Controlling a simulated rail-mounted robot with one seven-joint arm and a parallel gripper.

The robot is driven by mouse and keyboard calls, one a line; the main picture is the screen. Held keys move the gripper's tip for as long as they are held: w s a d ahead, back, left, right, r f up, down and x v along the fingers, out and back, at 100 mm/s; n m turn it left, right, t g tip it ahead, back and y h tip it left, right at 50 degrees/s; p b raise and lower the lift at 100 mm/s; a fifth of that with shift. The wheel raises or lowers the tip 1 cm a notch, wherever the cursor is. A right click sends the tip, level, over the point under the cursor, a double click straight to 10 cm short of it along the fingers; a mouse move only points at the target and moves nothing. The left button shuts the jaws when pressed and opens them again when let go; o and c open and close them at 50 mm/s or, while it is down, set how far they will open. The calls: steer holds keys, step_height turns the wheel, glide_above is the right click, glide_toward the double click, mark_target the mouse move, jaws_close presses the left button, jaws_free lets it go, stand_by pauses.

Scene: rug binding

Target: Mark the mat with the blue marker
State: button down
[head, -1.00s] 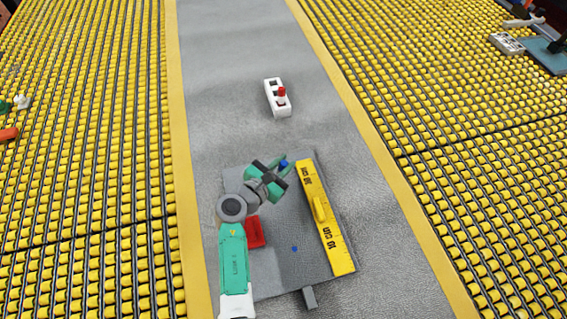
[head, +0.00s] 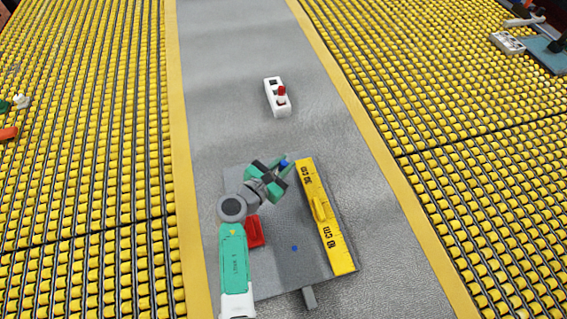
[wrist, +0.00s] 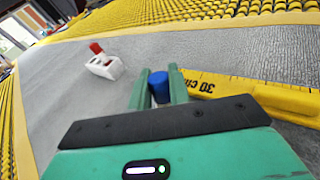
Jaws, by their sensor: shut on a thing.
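My gripper (head: 285,163) is shut on the blue marker (head: 284,164), whose blue end shows between the green fingers. The marker's blue end also shows in the wrist view (wrist: 158,88); its tip is hidden. The gripper is over the far part of the grey mat (head: 282,275), beside the 30 cm end of the yellow ruler (head: 341,254). I cannot tell whether the marker touches the mat. A small blue dot (head: 294,248) is on the mat left of the ruler's near part.
A white holder (head: 271,91) with a red-topped item (head: 282,91) stands beyond the mat on the grey strip. A red block (head: 254,233) is beside my arm. A grey bar (head: 309,297) sticks out at the mat's near edge. Yellow roller floors flank the strip.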

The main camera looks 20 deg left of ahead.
stand_by(0.5)
step_height(320, 180, up, 7)
steer(key=p, duration=0.7)
steer(key=shift+r, duration=0.1)
